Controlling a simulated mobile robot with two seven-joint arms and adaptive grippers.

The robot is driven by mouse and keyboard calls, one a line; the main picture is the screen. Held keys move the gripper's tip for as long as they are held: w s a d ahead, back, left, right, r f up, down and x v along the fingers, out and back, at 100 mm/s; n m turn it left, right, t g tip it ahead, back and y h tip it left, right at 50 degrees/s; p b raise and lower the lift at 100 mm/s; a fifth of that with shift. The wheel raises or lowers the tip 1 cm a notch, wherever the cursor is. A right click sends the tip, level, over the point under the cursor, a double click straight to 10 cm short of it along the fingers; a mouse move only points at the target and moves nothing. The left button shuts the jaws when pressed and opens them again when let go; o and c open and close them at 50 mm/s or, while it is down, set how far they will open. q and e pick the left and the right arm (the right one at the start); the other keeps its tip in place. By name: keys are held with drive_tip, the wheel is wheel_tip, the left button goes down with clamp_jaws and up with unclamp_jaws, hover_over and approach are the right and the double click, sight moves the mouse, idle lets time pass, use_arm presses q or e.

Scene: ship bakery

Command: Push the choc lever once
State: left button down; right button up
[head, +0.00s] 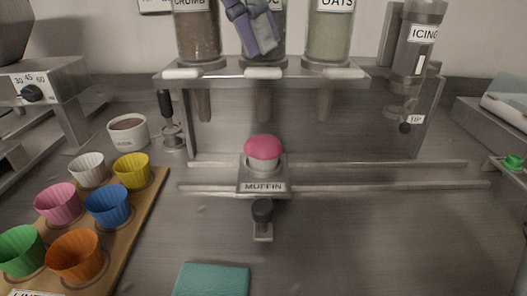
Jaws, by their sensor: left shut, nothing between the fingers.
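The choc dispenser (277,48) is the middle jar of three on a metal shelf, and its label is mostly hidden, with only "OC" showing. Its pale lever (264,73) sticks out at the shelf's front edge below the jar. My left gripper (263,48) is shut and empty. It hangs in front of the choc jar, above the lever in the picture; I cannot tell the exact gap in depth. A pink-topped muffin (262,148) sits on a small carriage (263,187) labelled MUFFIN, below the choc spout. My right gripper is out of view.
The crumb jar (198,38) and oats jar (329,38) flank the choc jar, each with its own pale lever. An icing dispenser (415,45) stands right. Coloured cups fill a wooden tray (150,200) at left. A teal mat (212,280) lies in front.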

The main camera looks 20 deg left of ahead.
use_arm(q)
drive_tip(key=shift+f, duration=0.1)
idle(0.5)
drive_tip(key=shift+f, duration=1.75)
drive_tip(key=shift+r, duration=1.85)
drive_tip(key=shift+r, duration=3)
